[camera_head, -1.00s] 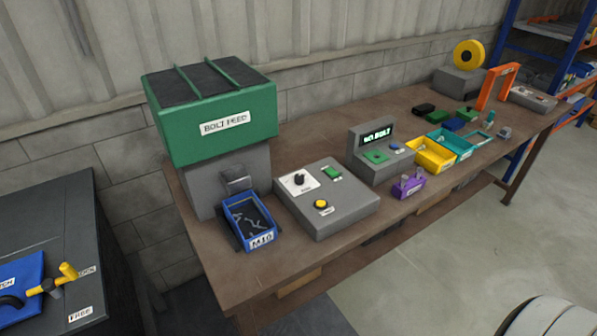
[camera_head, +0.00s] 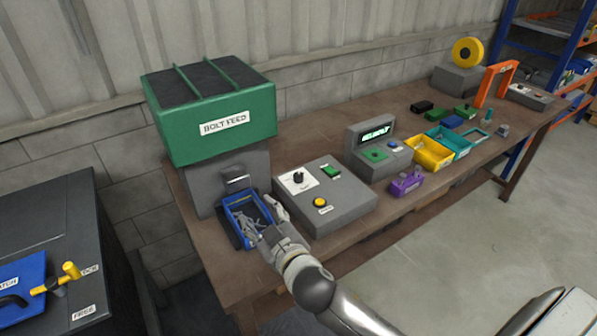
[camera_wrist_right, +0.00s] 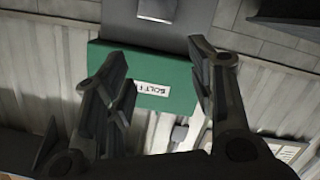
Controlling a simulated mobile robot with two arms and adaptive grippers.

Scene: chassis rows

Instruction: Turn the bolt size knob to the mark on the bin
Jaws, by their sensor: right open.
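The bolt size knob (camera_head: 298,177) is a small dark knob on a white dial plate, on top of the grey control box (camera_head: 345,208). The blue bin (camera_head: 233,203) stands under the bolt feed (camera_head: 210,110) and holds several bolts; its front label is now hidden behind my right gripper. My right gripper (camera_head: 268,212) is at the bin's right front side, left of the control box and apart from the knob. In the right wrist view its two fingers (camera_wrist_right: 160,85) are spread with nothing between them, and the green bolt feed shows beyond. My left gripper is not in view.
A yellow button (camera_head: 320,202) and a green switch (camera_head: 331,171) share the control box with the knob. A grey display unit (camera_head: 375,150), a purple holder (camera_head: 407,183) and a yellow tray (camera_head: 430,155) stand farther right. The brown bench top has free room at the front.

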